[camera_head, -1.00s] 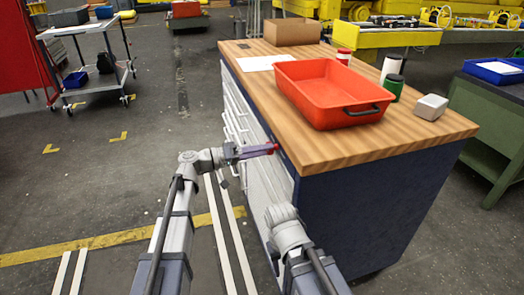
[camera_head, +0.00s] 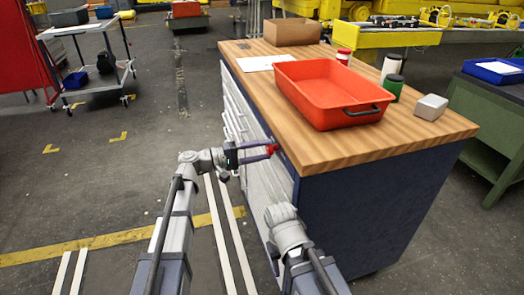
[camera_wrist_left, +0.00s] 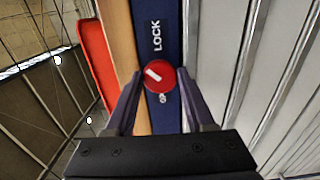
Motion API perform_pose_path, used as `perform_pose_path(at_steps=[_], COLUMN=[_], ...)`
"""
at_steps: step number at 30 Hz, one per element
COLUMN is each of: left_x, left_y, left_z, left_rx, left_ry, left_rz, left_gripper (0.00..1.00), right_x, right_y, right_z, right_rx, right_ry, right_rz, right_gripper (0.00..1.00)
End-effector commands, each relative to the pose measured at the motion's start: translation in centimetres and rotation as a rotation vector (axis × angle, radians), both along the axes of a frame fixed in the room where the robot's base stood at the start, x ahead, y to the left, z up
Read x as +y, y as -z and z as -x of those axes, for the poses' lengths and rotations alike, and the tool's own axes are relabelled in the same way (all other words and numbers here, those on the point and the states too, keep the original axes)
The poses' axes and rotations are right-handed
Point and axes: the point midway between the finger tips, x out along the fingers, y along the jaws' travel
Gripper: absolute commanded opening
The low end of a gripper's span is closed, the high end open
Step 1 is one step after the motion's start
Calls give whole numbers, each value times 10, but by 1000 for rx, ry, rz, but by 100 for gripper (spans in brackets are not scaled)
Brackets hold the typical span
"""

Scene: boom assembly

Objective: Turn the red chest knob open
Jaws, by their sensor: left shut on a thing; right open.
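The red knob (camera_head: 271,149) sits on the near upper corner of the chest front, just under the wooden top. In the left wrist view the knob (camera_wrist_left: 160,76) is a red disc with a white bar mark lying diagonally, below a label reading LOCK (camera_wrist_left: 155,38). My left gripper (camera_head: 267,150) is shut on the knob, with one finger on each side in the wrist view. My right arm (camera_head: 290,240) is low in front of the chest; its fingers cannot be made out.
The chest top (camera_head: 330,145) carries an orange-red tray (camera_head: 325,90), a cardboard box (camera_head: 292,32), bottles (camera_head: 391,86) and a small grey box (camera_head: 431,107). White drawers (camera_head: 240,125) line the chest front. A trolley (camera_head: 100,75) stands far left; the floor between is clear.

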Motion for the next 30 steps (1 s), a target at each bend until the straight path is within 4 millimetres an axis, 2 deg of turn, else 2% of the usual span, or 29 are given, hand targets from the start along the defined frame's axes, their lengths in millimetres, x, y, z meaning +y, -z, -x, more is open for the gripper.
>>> perform_pose_path(at_steps=[14, 15, 23, 30], left_x=[0, 0, 0, 1], left_y=[0, 0, 0, 0], left_z=[0, 0, 0, 0], left_rx=[15, 15, 14, 12], left_ry=[-1, -1, 0, 0], left_rz=[4, 4, 3, 4], left_gripper=[0, 55, 84, 84], right_x=[0, 0, 0, 0], right_y=[0, 0, 0, 0], right_z=[0, 0, 0, 0], right_rx=[0, 0, 0, 0], right_ry=[0, 0, 0, 0], right_rz=[0, 0, 0, 0], right_gripper=[50, 50, 50, 50])
